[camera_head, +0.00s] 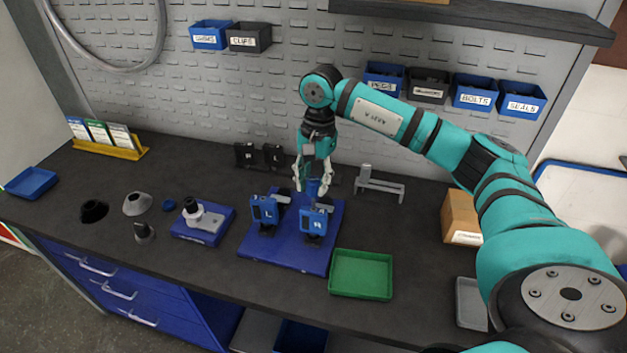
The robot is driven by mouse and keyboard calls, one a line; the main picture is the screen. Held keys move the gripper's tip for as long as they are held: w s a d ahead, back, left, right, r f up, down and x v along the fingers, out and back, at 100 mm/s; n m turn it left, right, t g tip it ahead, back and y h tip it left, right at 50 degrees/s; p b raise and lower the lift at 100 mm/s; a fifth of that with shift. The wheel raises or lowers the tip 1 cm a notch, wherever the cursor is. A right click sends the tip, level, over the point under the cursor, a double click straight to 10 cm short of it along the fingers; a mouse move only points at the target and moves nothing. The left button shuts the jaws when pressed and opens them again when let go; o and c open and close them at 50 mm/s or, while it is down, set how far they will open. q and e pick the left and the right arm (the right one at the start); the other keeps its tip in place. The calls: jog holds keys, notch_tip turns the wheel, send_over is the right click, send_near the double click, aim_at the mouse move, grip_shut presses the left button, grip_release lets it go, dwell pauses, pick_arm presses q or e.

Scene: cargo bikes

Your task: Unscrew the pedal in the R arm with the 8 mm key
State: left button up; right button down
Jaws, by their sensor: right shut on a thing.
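My right gripper (313,181) is shut on a blue, upright, cylindrical piece (313,190), which looks like the key's handle; no size mark is legible. It is directly above and behind the blue block marked R (314,221). Whether the key's lower end sits in the pedal is hidden. The blue block marked L (264,210) stands to its left. Both blocks stand on a blue base plate (277,249), with grey and dark parts around them. I cannot clearly make out the pedal in the R arm. My left gripper is not in view.
An empty green tray (361,274) lies right of the base plate. A grey stand (379,187) is behind it. A cardboard box (461,217) is at right. Labelled bins (477,93) hang on the wall.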

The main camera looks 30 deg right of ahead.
jog(key=shift+f+b, duration=0.45)
jog(key=shift+f, duration=0.05)
dwell(0.6)
jog(key=c, duration=1.5)
grip_release()
grip_shut()
jog(key=shift+f, duration=0.1)
